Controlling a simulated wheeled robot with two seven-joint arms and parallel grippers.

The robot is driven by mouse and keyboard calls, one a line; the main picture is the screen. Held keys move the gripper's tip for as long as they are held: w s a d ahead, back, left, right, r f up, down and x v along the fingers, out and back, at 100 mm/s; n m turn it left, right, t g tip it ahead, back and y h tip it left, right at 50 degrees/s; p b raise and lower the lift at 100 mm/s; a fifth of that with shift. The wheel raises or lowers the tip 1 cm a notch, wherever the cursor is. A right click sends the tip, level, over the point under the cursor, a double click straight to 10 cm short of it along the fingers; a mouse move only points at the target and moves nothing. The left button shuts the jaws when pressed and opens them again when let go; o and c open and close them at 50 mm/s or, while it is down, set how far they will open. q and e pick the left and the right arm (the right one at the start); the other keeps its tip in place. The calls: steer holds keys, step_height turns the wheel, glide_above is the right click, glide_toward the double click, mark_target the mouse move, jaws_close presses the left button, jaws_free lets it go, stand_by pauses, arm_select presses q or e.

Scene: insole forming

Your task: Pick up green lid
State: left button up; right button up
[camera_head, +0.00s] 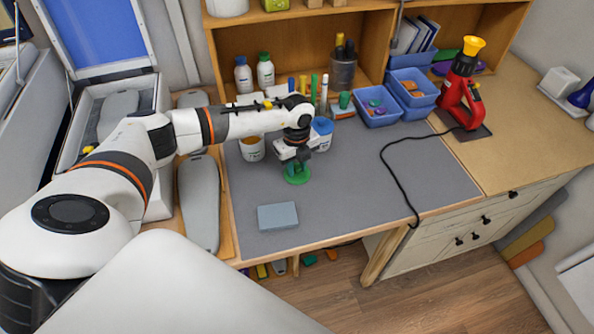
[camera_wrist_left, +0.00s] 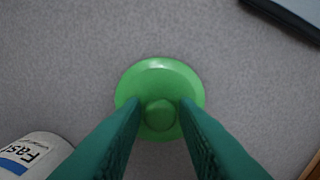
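The green lid (camera_head: 297,177) lies on the grey mat near the middle of the workbench. It is round with a raised knob in its centre. In the left wrist view the lid (camera_wrist_left: 160,75) is centred under my left gripper (camera_wrist_left: 160,105). The two dark green fingers stand on either side of the knob (camera_wrist_left: 160,116), with a narrow gap on each side. My left gripper (camera_head: 296,166) points down over the lid in the head view and is open. Whether the fingertips touch the lid's top cannot be told. My right gripper is in neither view.
A white jar with a blue lid (camera_head: 322,134) stands close behind the green lid. Another white jar (camera_head: 252,149) stands to its left. A grey-blue block (camera_head: 278,216) lies in front. Blue bins (camera_head: 377,106) stand at the back right. The mat's right side is mostly clear except a black cable.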

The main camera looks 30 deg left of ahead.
arm_select(q)
jaws_close()
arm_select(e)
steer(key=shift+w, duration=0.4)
